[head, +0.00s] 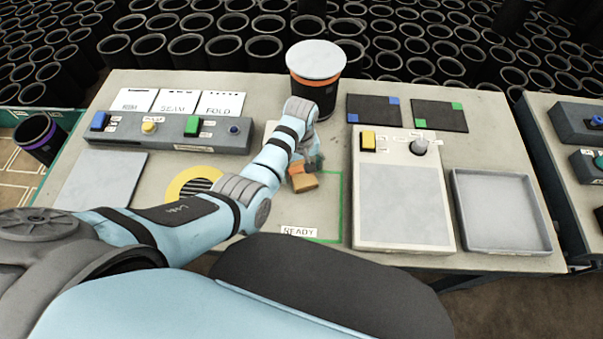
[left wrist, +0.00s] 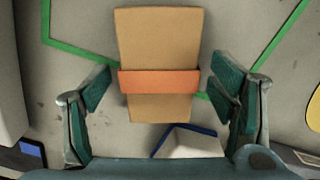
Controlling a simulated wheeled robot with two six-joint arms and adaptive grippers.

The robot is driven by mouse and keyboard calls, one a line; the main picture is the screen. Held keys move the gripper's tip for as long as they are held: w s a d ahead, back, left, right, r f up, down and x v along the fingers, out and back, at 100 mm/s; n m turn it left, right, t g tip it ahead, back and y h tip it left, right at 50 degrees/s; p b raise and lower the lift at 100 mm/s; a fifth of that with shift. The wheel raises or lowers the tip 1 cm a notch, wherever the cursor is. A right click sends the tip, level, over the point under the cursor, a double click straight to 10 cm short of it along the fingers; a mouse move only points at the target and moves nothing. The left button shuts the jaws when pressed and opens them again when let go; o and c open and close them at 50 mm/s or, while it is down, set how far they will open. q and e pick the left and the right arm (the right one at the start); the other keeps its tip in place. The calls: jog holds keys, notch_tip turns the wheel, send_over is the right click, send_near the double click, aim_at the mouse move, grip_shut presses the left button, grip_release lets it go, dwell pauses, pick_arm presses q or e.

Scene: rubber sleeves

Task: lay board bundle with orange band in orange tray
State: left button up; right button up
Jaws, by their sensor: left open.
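The board bundle (left wrist: 158,40) is a tan stack with an orange band (left wrist: 158,82) across it. In the left wrist view it lies between the two fingers of my left gripper (left wrist: 160,86), with a gap on each side. The gripper is open. In the head view my left gripper (head: 302,170) is over the table at the bundle (head: 305,184), partly hiding it. The bundle is near the green outlined area marked READY. I see no orange tray in these frames. My right gripper is not in view.
A black cylinder with an orange ring and pale lid (head: 314,75) stands just behind my left arm. A grey panel with a yellow switch (head: 402,205) and an empty grey tray (head: 502,212) are to the right. A button box (head: 165,135) stands at the left.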

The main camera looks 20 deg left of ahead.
pick_arm(q)
jog(key=shift+f, duration=0.15)
jog(key=c, duration=1.4)
jog(key=shift+c, duration=0.2)
